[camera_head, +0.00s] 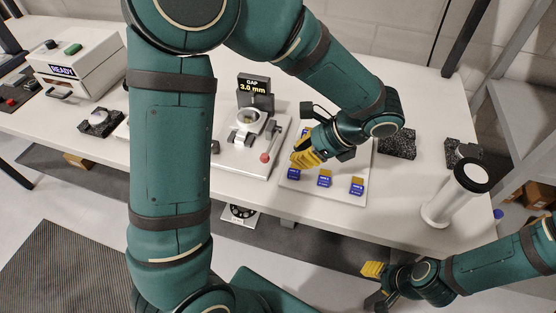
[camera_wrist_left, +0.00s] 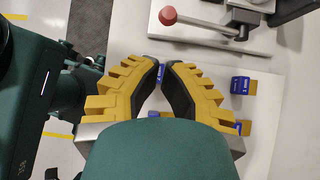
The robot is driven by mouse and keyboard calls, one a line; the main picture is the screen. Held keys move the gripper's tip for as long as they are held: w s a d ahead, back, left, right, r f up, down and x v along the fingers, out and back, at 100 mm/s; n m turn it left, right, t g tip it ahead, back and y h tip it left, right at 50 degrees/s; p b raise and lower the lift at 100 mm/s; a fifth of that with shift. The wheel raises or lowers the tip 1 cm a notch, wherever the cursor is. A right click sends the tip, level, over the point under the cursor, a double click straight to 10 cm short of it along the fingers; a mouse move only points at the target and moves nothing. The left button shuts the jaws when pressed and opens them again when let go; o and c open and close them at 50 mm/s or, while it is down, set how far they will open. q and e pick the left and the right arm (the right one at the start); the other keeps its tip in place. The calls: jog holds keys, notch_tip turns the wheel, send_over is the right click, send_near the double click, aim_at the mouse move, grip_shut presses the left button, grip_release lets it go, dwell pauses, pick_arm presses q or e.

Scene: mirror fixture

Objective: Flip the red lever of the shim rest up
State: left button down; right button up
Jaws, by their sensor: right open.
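The fixture stands on a pale base (camera_head: 242,158) in the middle of the table. Its lever has a red ball knob (camera_head: 265,157) at the base's front right. In the left wrist view the red knob (camera_wrist_left: 168,15) sits on a metal rod that lies low, running right to its pivot. My left gripper (camera_head: 305,152) hangs over the shim tray, right of the knob and apart from it. My right gripper (camera_head: 372,270) is open below the table's front edge.
Several blue-and-gold shims, one labelled block (camera_head: 324,178) among them, lie on the white tray (camera_head: 340,193). The sign (camera_head: 254,84) reads GAP 3.0 mm. A white READY box (camera_head: 80,68) stands far left, a white cylinder (camera_head: 452,195) at the right.

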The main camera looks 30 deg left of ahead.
aim_at(267, 172)
pick_arm(q)
jog(key=shift+s, duration=0.3)
jog(key=b+x, duration=0.2)
jog(key=x, duration=0.8)
jog(key=shift+w, duration=0.1)
jog(key=shift+r, duration=0.1)
